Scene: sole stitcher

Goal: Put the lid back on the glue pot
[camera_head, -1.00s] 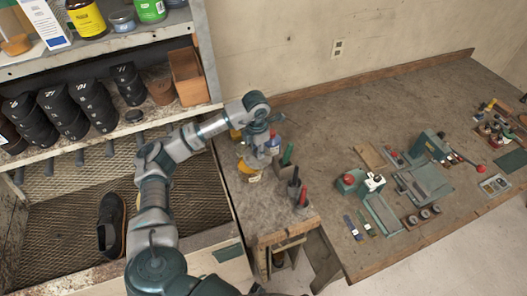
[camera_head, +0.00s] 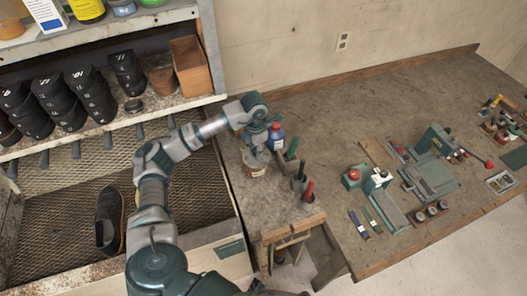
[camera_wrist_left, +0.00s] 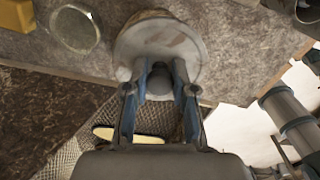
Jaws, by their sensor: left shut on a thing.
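My left gripper (camera_head: 258,145) is over the near-left corner of the workbench, pointing down. In the left wrist view its two fingers (camera_wrist_left: 160,85) are shut on the knob (camera_wrist_left: 158,78) of a round, pale grey, stained lid (camera_wrist_left: 188,58). A brownish rim shows at the lid's far edge. In the head view the gripper hides the lid. A squat jar with a pale label (camera_head: 254,169), seemingly the glue pot, stands right below the gripper. I cannot tell whether the lid rests on it or hovers above. My right gripper is out of view.
A round glassy jar (camera_wrist_left: 75,28) is close by in the wrist view. A shelf rack (camera_head: 190,105) borders the left.

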